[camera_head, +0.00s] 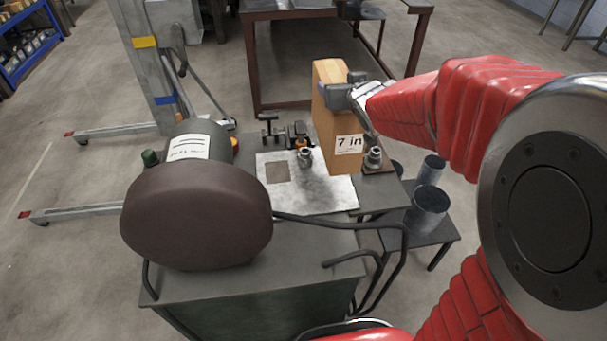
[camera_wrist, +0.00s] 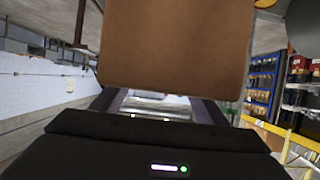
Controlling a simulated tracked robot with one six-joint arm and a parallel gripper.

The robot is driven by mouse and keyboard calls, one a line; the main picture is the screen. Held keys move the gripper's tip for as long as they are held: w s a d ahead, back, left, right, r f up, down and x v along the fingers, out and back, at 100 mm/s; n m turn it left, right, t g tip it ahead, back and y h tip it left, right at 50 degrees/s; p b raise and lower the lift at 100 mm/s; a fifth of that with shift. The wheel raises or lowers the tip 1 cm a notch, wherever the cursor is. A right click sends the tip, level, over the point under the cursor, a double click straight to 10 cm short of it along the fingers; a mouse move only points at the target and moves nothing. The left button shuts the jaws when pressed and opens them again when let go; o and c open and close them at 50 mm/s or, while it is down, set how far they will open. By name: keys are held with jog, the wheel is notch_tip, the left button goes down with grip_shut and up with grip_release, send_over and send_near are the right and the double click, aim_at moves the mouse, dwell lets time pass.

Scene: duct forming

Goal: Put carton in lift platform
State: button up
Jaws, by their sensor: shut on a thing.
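A tall tan carton (camera_head: 323,122) marked "7 in" is upright in the middle of the head view. My gripper (camera_head: 346,94) is shut on its upper part from the right. In the wrist view the carton (camera_wrist: 175,45) fills the upper middle, between the fingers. A lift (camera_head: 150,58) with a grey mast and low legs stands at the left. Its platform cannot be made out, and part of the lift is hidden by the large brown drum.
The brown drum (camera_head: 195,215) and a green bench (camera_head: 255,262) fill the near middle. A metal plate (camera_head: 310,190) with clamps lies beside the carton. Metal cans (camera_head: 430,205) stand on a low stool at right. A brown-framed table (camera_head: 290,35) is behind.

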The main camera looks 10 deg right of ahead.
jog(key=shift+f, duration=1.75)
notch_tip(320, 180, down, 6)
jog(key=shift+w, duration=0.1)
jog(key=shift+f, duration=1.95)
jog(key=o, duration=2.1)
jog(key=shift+f, duration=0.15)
